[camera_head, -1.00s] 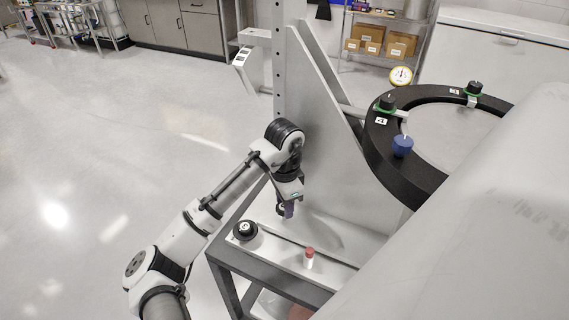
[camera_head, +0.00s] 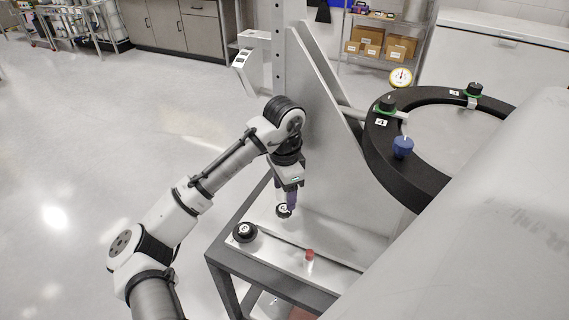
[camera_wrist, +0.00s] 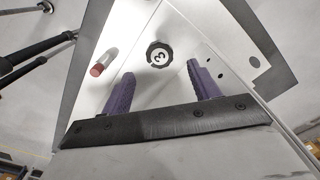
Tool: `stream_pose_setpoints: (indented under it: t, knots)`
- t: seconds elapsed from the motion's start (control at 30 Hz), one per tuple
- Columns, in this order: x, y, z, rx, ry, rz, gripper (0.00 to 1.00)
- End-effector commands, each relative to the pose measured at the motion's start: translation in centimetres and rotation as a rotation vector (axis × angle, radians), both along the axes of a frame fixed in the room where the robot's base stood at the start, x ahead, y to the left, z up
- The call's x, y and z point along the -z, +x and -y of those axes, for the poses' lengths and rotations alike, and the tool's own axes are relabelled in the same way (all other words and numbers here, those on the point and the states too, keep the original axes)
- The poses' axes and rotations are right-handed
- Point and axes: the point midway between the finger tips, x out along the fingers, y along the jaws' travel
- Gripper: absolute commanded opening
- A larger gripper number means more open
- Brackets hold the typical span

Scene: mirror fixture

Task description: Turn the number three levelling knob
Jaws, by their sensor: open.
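The number three knob (camera_wrist: 158,55) is black with a white disc marked 3. In the wrist view it lies beyond my open fingertips, roughly midway between them. My gripper (camera_wrist: 157,78) has two purple fingers, apart and empty. In the head view the knob (camera_head: 284,210) sits on the light plate, and my gripper (camera_head: 286,196) points down just above it, partly covering it. I cannot tell whether the fingers touch it.
Another black knob (camera_head: 245,232) sits left on the cart edge. A tall grey plate (camera_head: 335,130) rises behind my gripper. A black ring (camera_head: 385,165) with a blue knob (camera_head: 403,147) is at right.

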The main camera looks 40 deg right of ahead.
Motion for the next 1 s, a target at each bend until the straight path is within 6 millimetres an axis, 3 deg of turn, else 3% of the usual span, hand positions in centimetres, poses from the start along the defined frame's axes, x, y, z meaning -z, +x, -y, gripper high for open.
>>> stream_pose_setpoints:
  t: [0.2, 0.43, 0.6, 1.0]
  knots:
    - [-4.3, 0.1, 0.0, 0.000, -0.001, 0.005, 0.61]
    - [-7.4, 0.0, 0.0, -0.001, -0.001, 0.002, 0.61]
    - [-8.4, 0.0, 0.0, 0.000, -0.001, 0.001, 0.61]
    - [-8.5, 0.0, 0.0, 0.001, -0.001, 0.000, 0.61]
